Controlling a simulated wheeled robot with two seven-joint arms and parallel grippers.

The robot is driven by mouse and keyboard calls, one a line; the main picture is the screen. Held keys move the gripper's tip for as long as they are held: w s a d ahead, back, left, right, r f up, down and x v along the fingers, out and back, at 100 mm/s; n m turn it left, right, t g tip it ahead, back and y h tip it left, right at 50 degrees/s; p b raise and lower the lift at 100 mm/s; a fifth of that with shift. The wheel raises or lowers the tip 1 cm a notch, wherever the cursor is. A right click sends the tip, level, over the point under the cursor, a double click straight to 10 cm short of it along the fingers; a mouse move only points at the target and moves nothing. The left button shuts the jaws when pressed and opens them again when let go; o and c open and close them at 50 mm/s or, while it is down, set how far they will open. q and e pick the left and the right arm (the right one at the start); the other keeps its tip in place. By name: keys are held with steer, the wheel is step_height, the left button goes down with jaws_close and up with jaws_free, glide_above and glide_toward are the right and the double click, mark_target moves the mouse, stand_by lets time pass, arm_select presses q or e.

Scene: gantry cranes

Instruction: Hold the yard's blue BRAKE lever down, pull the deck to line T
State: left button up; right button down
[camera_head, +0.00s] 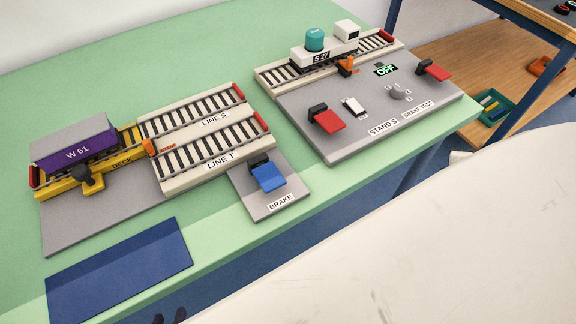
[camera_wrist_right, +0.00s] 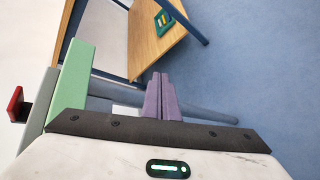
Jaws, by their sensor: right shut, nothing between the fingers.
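The yellow deck (camera_head: 60,188) is at the left of the yard in the head view. It carries the purple wagon W 61 (camera_head: 78,152) and has a dark handle (camera_head: 88,180) on its front side. Its track appears to meet line S (camera_head: 195,117); line T (camera_head: 215,152) lies nearer to me. The blue BRAKE lever (camera_head: 267,177) sits on a grey plate in front of line T, with nothing touching it. My right gripper (camera_wrist_right: 160,97) is shut and empty, away from the yard.
A grey brake test stand (camera_head: 350,150) with red levers, a knob, and wagon S-27 (camera_head: 325,50) stands at the back right. A dark blue mat (camera_head: 120,270) lies at the front left. A wooden shelf (camera_head: 455,80) is beyond the green table's right edge.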

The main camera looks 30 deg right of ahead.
steer(key=w+d+r+h, duration=0.2)
steer(key=d+r+h, duration=0.2)
steer(key=d+r, duration=0.8)
steer(key=w+r, duration=0.9)
steer(key=w, duration=0.1)
steer(key=w+a+r+t+y, duration=0.3)
steer(key=w+a+r+y, duration=0.15)
steer(key=w+a, duration=0.75)
steer(key=w+a+r+t+y, duration=0.3)
steer(key=w+a+y, duration=0.3)
steer(key=w+a, duration=0.5)
steer(key=s+a+r+n+g+y, duration=0.1)
steer(key=a+r+y, duration=0.15)
steer(key=a, duration=0.55)
steer(key=s+a+r+n+y, duration=0.1)
steer(key=a+y, duration=0.2)
steer(key=a, duration=0.5)
steer(key=s+a+r+n+g+y, duration=0.1)
steer(key=s+a+y, duration=0.1)
steer(key=a, duration=0.6)
steer(key=s+a+n+g, duration=0.2)
steer(key=s+a+g, duration=0.2)
steer(key=s, duration=0.6)
steer(key=s+a+n+g, duration=0.3)
steer(key=s+a+g, duration=0.2)
steer(key=s, duration=0.6)
steer(key=shift+a+y, duration=0.25)
steer(key=shift+y, duration=0.15)
